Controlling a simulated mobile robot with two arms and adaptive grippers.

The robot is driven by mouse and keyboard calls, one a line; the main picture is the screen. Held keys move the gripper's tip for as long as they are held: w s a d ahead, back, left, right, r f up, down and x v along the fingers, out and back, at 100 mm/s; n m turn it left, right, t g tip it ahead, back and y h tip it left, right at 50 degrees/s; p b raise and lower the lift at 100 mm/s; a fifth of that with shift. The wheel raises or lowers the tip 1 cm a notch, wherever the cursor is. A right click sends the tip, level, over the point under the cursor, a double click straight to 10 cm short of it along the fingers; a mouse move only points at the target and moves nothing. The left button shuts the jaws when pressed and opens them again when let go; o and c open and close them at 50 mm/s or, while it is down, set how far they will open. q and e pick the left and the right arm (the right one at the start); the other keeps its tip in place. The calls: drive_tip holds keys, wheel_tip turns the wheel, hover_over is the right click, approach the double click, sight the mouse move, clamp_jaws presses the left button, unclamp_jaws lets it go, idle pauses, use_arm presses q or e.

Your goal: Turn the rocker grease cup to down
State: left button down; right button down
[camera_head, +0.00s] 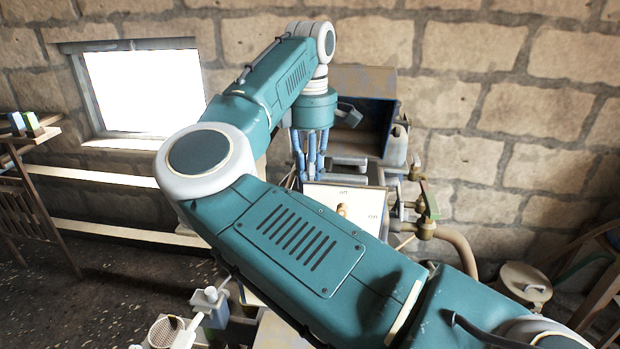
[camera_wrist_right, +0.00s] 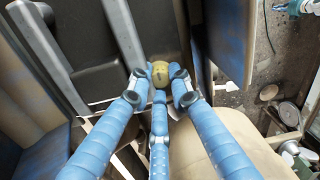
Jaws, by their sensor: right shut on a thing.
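In the right wrist view a small, round, brass-coloured knob, which I take for the rocker grease cup (camera_wrist_right: 159,70), sits beside dark metal parts. My right gripper (camera_wrist_right: 159,88) has its blue fingers shut around the knob, with the fingertips at its sides and below it. In the head view my right arm reaches across the picture, and its gripper (camera_head: 310,165) points down behind a pale panel. The cup is hidden there by the fingers and the machine. I cannot read which way the cup is turned. My left gripper is not in view.
The pale panel (camera_head: 318,193) has a small knob and on/off lettering. An open dark box (camera_head: 365,133) stands behind the gripper. Brass valves with a green lever (camera_head: 430,200) are to the right. A stone wall (camera_head: 480,100) closes off the back.

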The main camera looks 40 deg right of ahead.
drive_tip(key=c, duration=1.6)
unclamp_jaws()
wheel_tip(320, 180, up, 12)
drive_tip(key=shift+w+d+r, duration=0.1)
